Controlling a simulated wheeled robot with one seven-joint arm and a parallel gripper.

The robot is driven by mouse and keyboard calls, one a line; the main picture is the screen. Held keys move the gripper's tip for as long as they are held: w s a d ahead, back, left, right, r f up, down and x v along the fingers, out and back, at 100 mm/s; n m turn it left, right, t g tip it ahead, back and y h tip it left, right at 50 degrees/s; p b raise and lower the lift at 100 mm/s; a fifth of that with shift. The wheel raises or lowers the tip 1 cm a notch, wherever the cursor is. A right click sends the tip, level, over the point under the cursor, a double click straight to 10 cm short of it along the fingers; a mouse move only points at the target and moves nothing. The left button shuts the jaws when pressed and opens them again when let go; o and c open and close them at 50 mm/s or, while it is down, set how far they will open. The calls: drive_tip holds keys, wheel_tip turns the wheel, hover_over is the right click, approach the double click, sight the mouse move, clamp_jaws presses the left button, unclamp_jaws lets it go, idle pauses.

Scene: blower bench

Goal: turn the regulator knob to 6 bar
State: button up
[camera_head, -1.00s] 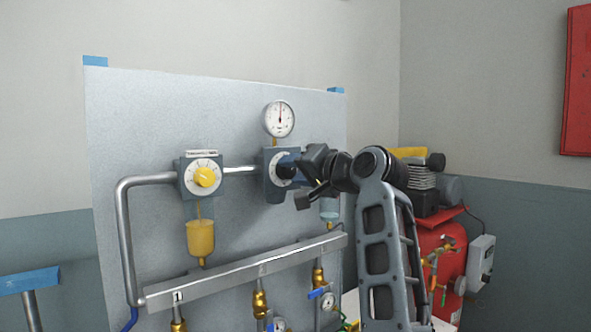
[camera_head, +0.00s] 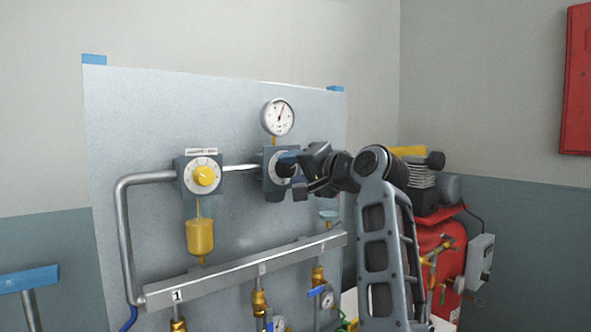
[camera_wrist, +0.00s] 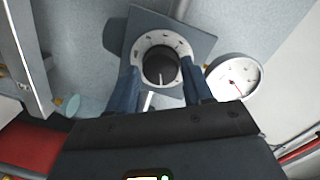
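The regulator's black knob (camera_wrist: 160,68) sits in a white scale ring (camera_wrist: 139,46) on a blue-grey block (camera_head: 270,187) on the panel. My gripper (camera_head: 290,172) is at this block, its blue fingers (camera_wrist: 161,72) on either side of the black knob, apparently shut on it. A white pointer line shows on the knob face in the wrist view. The round gauge (camera_head: 278,117) stands above the block; its needle leans right of upright. The scale figures are too small to read. In the head view my gripper hides much of the knob.
Left on the panel (camera_head: 130,100) is a block with a yellow knob (camera_head: 205,176) and a yellow bowl (camera_head: 200,237) below. A pipe (camera_head: 125,240) and a slanted manifold (camera_head: 240,268) with brass valves run below. A red compressor (camera_head: 440,255) stands at right.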

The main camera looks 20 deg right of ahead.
drive_tip(key=shift+o, duration=1.4)
drive_tip(key=b+v, duration=0.2)
drive_tip(key=v, duration=0.5)
drive_tip(key=shift+s, duration=0.4)
drive_tip(key=shift+d, duration=0.1)
